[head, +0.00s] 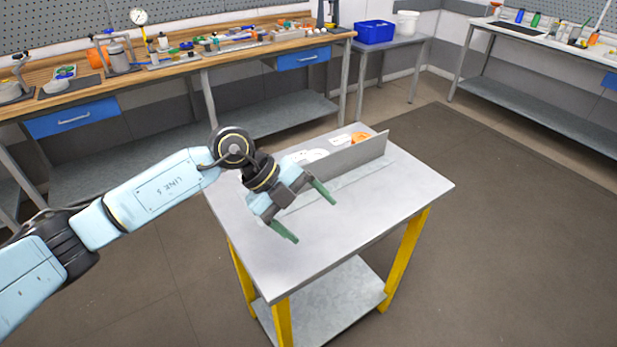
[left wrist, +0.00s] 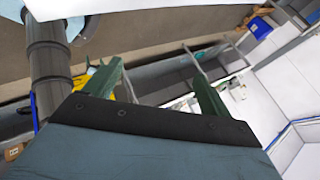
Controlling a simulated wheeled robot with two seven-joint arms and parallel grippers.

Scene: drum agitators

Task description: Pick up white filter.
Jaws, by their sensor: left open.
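Behind an upright grey panel (head: 345,158) on the small metal table (head: 400,190), white pieces (head: 314,155) show partly. I cannot tell which of them is the white filter, as the panel hides their lower parts. My left gripper (head: 314,220) reaches over the table on the near side of the panel. Its green fingers are apart with nothing between them. The open fingers also show in the left wrist view (left wrist: 158,72), where I cannot make out the filter. My right gripper is not in view.
An orange piece (head: 361,137) lies behind the panel's right end. The table's right half and front are bare. A cluttered wooden bench (head: 165,75) runs along the back wall. A blue bin (head: 375,32) stands on a side table. The floor right of the table is clear.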

